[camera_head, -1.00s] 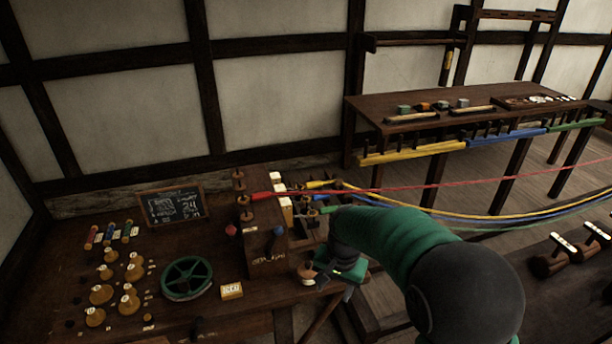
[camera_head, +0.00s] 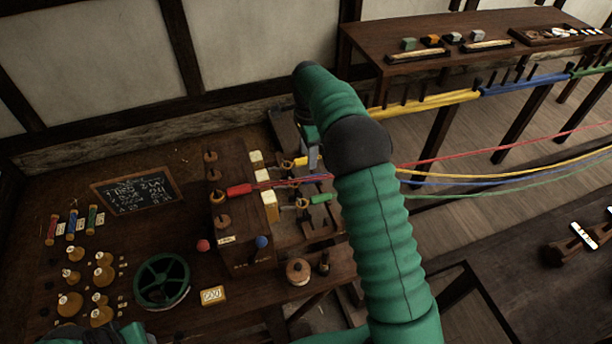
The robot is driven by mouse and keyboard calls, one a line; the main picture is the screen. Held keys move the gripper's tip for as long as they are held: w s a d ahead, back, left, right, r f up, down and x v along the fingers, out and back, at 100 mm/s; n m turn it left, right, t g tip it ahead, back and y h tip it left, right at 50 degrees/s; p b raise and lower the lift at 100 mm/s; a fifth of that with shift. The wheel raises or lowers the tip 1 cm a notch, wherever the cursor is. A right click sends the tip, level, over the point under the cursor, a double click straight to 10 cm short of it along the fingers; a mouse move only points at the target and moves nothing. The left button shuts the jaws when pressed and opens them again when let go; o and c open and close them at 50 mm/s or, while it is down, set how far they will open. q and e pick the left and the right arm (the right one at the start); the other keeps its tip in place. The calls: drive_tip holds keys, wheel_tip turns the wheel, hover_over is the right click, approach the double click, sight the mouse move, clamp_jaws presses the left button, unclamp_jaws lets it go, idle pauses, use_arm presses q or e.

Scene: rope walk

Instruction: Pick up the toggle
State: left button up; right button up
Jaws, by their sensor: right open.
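Several coloured toggle-like handles sit at the rope ends by the wooden block (camera_head: 245,225). A red one (camera_head: 239,190) lies on the block's top, and a green one (camera_head: 320,198) lies to its right. A yellow one (camera_head: 301,161) is at the far right of the block. I cannot tell which one the task means. My right gripper (camera_head: 312,152) points down beside the yellow handle, open, with its fingers partly hidden by my arm. I see nothing held in it.
A green wheel (camera_head: 162,281), a small chalkboard (camera_head: 137,191) and several wooden knobs stand on the bench at left. A round wooden piece (camera_head: 298,271) sits near the bench front. Coloured ropes run right, partly behind my right arm. A rear table (camera_head: 370,48) stands beyond.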

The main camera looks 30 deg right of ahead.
hover_over(311, 176)
drive_tip(key=a, duration=0.1)
drive_tip(key=f, duration=0.4)
drive_tip(key=shift+s+a+f, duration=0.2)
drive_tip(key=shift+s, duration=0.2)
drive_tip(key=f, duration=0.1)
drive_tip(key=d+f+p, duration=0.1)
drive_tip(key=d+f, duration=0.1)
drive_tip(key=shift+w+f, duration=0.3)
drive_tip(key=shift+f, duration=0.05)
drive_tip(key=f, duration=0.1)
drive_tip(key=f+p, duration=0.1)
drive_tip(key=f, duration=0.1)
drive_tip(key=shift+a, duration=0.2)
drive_tip(key=shift+a+f, duration=0.15)
drive_tip(key=shift+a, duration=0.1)
drive_tip(key=shift+w+a, duration=0.1)
drive_tip(key=shift+a, duration=0.35)
drive_tip(key=shift+c, duration=2.2)
drive_tip(key=shift+d, duration=0.5)
clamp_jaws()
use_arm(q)
drive_tip(key=shift+w+d+r, duration=0.1)
drive_tip(key=shift+d+r, duration=0.15)
drive_tip(key=shift+r, duration=0.3)
drive_tip(key=shift+d+r, duration=0.2)
drive_tip(key=shift+r, duration=0.35)
